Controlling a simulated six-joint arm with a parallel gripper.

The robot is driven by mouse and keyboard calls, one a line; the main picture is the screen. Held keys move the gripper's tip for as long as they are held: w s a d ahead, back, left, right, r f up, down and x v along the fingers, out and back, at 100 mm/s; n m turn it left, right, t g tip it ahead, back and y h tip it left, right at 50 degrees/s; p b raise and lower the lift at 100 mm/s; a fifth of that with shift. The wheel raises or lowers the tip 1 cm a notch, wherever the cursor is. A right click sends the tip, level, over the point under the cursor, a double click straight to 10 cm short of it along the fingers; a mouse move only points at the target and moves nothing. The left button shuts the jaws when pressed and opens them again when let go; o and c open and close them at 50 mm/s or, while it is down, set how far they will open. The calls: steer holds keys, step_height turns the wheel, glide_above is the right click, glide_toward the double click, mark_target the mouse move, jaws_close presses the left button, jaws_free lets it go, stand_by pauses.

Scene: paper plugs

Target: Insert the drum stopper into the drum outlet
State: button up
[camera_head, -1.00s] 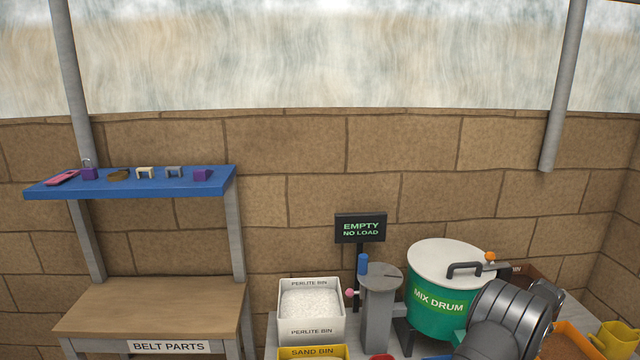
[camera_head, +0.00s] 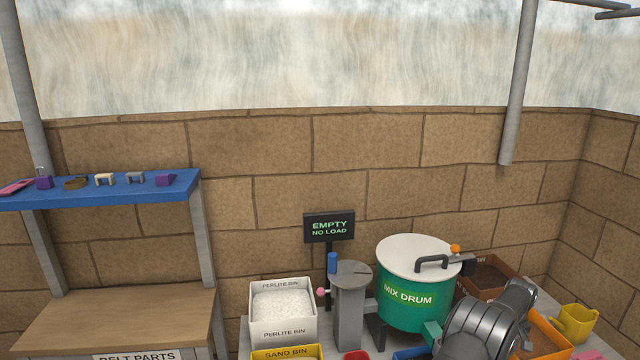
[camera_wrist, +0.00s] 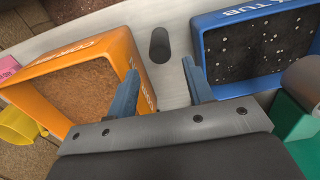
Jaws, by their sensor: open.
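A dark cylinder, seemingly the drum stopper (camera_wrist: 159,45), shows in the wrist view on the pale bench between an orange tub and a blue tub. My gripper (camera_wrist: 160,72) is open and empty, its blue fingers apart, with the cylinder ahead of the gap between them. I cannot tell the height between them. The green mix drum (camera_head: 408,300) with its white lid stands on the bench in the head view. A green stub low on its right side looks like the drum outlet (camera_head: 433,331), partly hidden by my arm.
The orange tub (camera_wrist: 137,50) is close to the left finger and the blue tub (camera_wrist: 200,48) to the right one. A yellow watering can (camera_head: 575,322) stands at the right. A perlite bin (camera_head: 283,328) and a grey post (camera_head: 349,310) stand left of the drum.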

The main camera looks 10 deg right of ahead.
steer(key=shift+f, duration=0.55)
steer(key=shift+f, duration=0.15)
steer(key=shift+f, duration=1.85)
jaws_close()
steer(key=shift+r, duration=0.1)
steer(key=shift+r, duration=2.4)
